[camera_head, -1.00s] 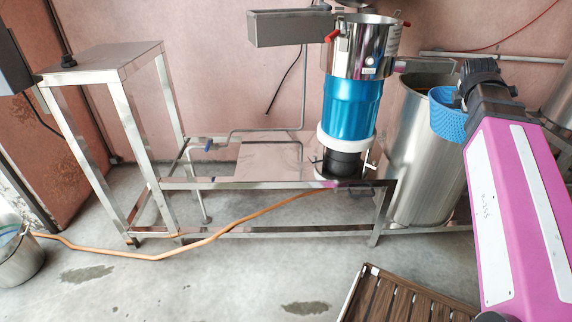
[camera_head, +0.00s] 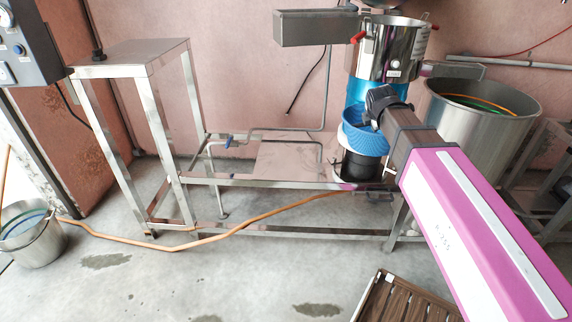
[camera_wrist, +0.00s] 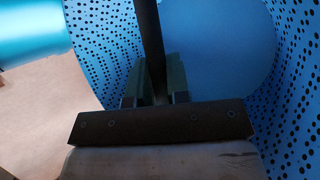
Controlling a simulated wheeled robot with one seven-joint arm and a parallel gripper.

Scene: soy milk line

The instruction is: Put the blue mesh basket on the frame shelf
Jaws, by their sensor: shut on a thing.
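The blue mesh basket (camera_head: 364,142) hangs from my gripper (camera_head: 376,113) in front of the blue-and-steel machine. My gripper is shut on the basket; in the wrist view its fingers (camera_wrist: 155,88) close on a dark bar. The basket's perforated blue wall (camera_wrist: 292,75) and plain blue bottom (camera_wrist: 215,45) fill much of that view. The low steel frame (camera_head: 250,184) stands behind and left of the basket, with a flat panel shelf (camera_head: 285,162). I cannot tell the gap between basket and machine.
The machine's steel hopper (camera_head: 388,50) rises behind my gripper. A large steel drum (camera_head: 480,110) stands to the right. A taller steel stand (camera_head: 135,55) is at the left, a bucket (camera_head: 30,245) further left. A wooden slatted pallet (camera_head: 410,300) lies in front.

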